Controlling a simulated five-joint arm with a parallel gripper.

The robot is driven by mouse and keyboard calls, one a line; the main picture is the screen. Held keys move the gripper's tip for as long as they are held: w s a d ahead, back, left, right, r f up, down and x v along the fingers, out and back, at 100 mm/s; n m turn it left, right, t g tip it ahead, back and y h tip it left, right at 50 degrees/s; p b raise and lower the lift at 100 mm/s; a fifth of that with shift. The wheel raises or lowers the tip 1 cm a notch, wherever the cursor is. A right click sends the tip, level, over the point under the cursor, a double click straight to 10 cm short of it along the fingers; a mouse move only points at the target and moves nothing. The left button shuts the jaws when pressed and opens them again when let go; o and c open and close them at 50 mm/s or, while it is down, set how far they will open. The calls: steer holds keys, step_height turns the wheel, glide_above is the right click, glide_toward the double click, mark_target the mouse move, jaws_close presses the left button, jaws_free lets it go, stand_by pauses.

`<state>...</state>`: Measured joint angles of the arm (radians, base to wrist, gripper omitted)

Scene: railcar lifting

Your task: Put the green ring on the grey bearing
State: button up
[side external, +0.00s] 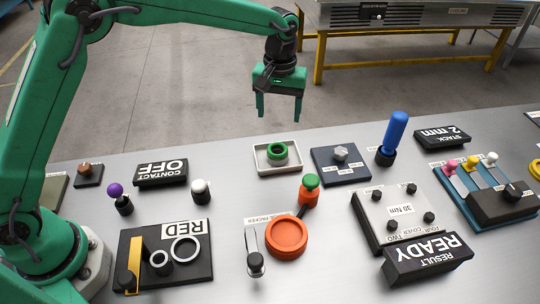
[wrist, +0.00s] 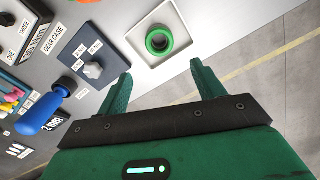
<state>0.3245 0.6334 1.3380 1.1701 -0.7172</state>
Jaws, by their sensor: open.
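The green ring (side external: 277,148) lies in a shallow white tray (side external: 262,168) at the back of the table. In the wrist view the ring (wrist: 150,46) has a dark centre and lies beyond the fingertips, in the tray (wrist: 133,47). My gripper (side external: 279,113) is open and empty, raised behind and above the tray. Its two fingers also show in the wrist view (wrist: 161,73), apart from each other and not touching the ring. I cannot tell for certain which part is the grey bearing.
Right of the tray is a dark blue block (side external: 328,172) with a grey hex knob. A tall blue handle (side external: 394,132) stands farther right. An orange dish (side external: 286,240) and a green-topped orange handle (side external: 309,188) are in front. A black RED plate (side external: 197,270) carries pale rings.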

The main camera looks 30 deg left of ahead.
steer(key=shift+r, duration=0.75)
steer(key=s+a+r+m+t, duration=0.2)
steer(key=s+a+r+t, duration=0.1)
steer(key=s+a+r, duration=0.9)
steer(key=s+a+f+m+t, duration=0.1)
steer(key=s+a, duration=0.1)
steer(key=s, duration=0.6)
steer(key=s+a+f+m+t, duration=0.1)
steer(key=s+a, duration=0.2)
steer(key=s, duration=0.6)
steer(key=shift+s+a+f+m+t, duration=0.25)
steer(key=shift+s+f+m+t, duration=0.05)
stand_by(0.4)
